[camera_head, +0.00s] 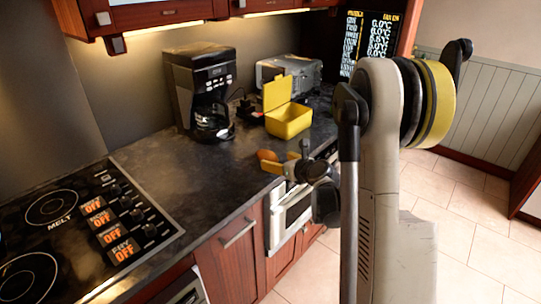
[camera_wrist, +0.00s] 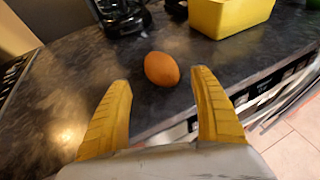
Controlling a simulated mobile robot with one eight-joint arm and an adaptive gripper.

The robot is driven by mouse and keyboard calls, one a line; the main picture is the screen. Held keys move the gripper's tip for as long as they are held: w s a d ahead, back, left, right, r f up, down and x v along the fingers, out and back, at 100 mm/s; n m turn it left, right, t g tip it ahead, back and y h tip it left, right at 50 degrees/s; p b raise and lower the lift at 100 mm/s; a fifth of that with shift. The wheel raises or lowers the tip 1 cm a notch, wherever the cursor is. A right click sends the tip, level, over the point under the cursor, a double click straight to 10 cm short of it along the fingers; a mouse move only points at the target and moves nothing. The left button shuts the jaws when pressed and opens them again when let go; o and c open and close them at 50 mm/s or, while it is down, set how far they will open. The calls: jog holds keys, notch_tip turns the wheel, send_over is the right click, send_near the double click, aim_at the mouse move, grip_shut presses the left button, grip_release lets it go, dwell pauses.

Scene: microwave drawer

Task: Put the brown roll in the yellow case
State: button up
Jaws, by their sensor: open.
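The brown roll (camera_wrist: 162,69) is a small orange-brown oval lying on the dark counter, just beyond my fingertips in the wrist view. In the head view the roll (camera_head: 267,155) shows at the counter's front edge beside my gripper. The yellow case (camera_head: 289,121) stands farther back on the counter with its lid raised. Its front wall (camera_wrist: 230,18) shows at the top of the wrist view, beyond and right of the roll. My gripper (camera_wrist: 160,78) has two yellow fingers spread wide with nothing between them. In the head view my gripper (camera_head: 284,163) is low over the counter edge.
A black coffee maker (camera_head: 203,92) stands left of the case. A silver toaster (camera_head: 290,69) is behind the case. A stovetop (camera_head: 85,230) lies at the left. The counter between stove and roll is clear. Cabinet fronts and a handle (camera_head: 239,235) are below the edge.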

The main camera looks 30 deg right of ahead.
jog(key=s+a+r+n+g+y, duration=0.1)
jog(key=s+a+r+n+g, duration=0.1)
jog(key=s+a+r+n, duration=0.5)
jog(key=s+a+r+n+g+y, duration=0.1)
jog(key=s+a+r+n+g, duration=0.15)
jog(key=s+a+n, duration=0.65)
jog(key=s+a+n+g+h, duration=0.1)
jog(key=s+a+n, duration=0.2)
jog(key=s+n, duration=0.4)
jog(key=s+a+n+g+h, duration=0.1)
jog(key=s+a+n, duration=0.1)
jog(key=s+n, duration=0.6)
jog(key=n, duration=0.5)
jog(key=shift+a, duration=0.4)
